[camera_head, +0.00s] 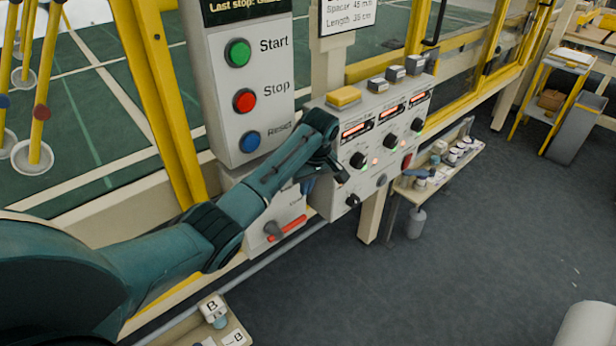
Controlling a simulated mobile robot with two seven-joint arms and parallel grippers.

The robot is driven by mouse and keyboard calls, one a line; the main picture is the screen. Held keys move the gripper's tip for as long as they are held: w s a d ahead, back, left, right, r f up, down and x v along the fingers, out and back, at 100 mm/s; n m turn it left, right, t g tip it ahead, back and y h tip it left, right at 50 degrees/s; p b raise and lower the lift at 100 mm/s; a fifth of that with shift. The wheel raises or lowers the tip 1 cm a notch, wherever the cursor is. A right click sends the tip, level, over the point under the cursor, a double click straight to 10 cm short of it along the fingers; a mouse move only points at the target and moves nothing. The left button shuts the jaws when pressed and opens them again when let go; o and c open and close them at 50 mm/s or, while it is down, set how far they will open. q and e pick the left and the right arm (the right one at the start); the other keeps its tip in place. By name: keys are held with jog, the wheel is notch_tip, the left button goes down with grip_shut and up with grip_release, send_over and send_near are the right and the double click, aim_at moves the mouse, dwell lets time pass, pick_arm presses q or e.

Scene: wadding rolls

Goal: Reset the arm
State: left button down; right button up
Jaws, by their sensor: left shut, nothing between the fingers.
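My left arm comes in from the left across the front of the control panels. My left gripper (343,176) is small and dark at its end, shut with nothing seen in it. It is in front of the left edge of the sloped console (393,150), to the right of and a little below the blue Reset button (250,141). I cannot tell whether it touches the console. The grey button box (222,98) also carries a green Start button (238,52) and a red Stop button (245,100). My right gripper is not in view.
Below the button box is a panel with a red-handled switch (286,228), partly behind my arm. A yellow guard frame (160,100) stands behind. A low shelf (437,178) with small jars is right of the console. The grey floor (480,260) at the right is mostly clear.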

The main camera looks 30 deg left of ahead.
pick_arm(q)
jog(key=s+d+f+m+t+h, duration=0.1)
jog(key=s+d+f+m+t, duration=0.1)
jog(key=s+d+f+m, duration=0.4)
jog(key=s+d+f+m+t+h, duration=0.15)
jog(key=s+f, duration=0.25)
jog(key=f, duration=0.4)
jog(key=s+d+r+m+t+h, duration=0.1)
jog(key=s+d+m+t, duration=0.2)
jog(key=s, duration=0.6)
jog(key=s+d+r+m+t+h, duration=0.2)
jog(key=s+d+m+t, duration=0.1)
jog(key=s, duration=0.7)
jog(key=shift+s+d+m, duration=0.15)
jog(key=shift+d+m, duration=0.05)
jog(key=shift+m, duration=0.25)
